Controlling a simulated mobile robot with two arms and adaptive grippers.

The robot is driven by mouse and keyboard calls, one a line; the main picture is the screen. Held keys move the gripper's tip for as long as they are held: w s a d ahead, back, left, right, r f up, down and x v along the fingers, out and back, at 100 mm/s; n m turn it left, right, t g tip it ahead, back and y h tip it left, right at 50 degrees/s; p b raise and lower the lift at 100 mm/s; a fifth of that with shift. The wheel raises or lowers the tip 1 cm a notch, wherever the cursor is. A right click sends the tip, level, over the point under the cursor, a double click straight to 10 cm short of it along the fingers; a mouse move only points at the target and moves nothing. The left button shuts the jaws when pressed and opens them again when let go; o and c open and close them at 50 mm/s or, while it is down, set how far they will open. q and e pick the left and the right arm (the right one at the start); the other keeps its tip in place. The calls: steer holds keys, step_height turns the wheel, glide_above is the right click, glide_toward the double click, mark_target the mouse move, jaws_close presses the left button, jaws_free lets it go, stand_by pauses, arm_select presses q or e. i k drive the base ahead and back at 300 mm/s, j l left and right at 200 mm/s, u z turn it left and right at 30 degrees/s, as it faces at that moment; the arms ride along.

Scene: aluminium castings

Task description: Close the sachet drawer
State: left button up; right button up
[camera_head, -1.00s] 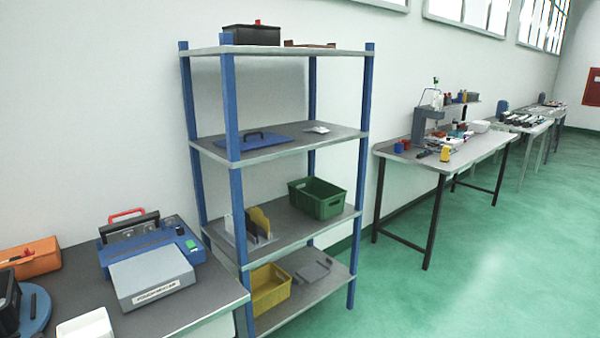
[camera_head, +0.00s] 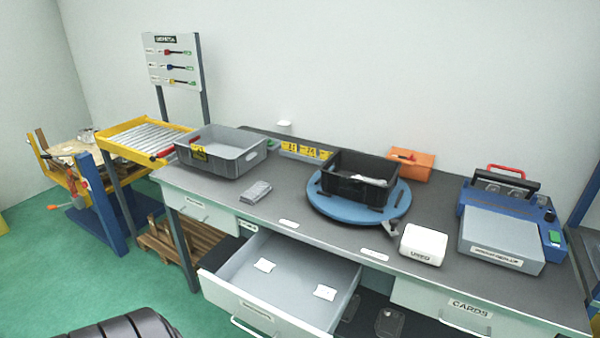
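The sachet drawer (camera_head: 232,301) is pulled well open from under the middle of the grey-topped bench. It is light grey inside, with a bar handle (camera_head: 256,328) on its front and a label too small to read. Two small white sachets lie apart on its floor, one toward the left (camera_head: 265,265) and one toward the right (camera_head: 325,292). Neither of my grippers shows in this view.
The bench top (camera_head: 270,205) holds a grey crate (camera_head: 215,166), a black box (camera_head: 345,190) on a blue turntable (camera_head: 322,207), a white box (camera_head: 423,246) and a blue machine (camera_head: 551,235). A closed drawer labelled CARDS (camera_head: 470,304) is at right. Green floor (camera_head: 50,270) is open at left.

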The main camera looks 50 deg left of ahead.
mark_target(282, 302)
steer(key=u, duration=1.9)
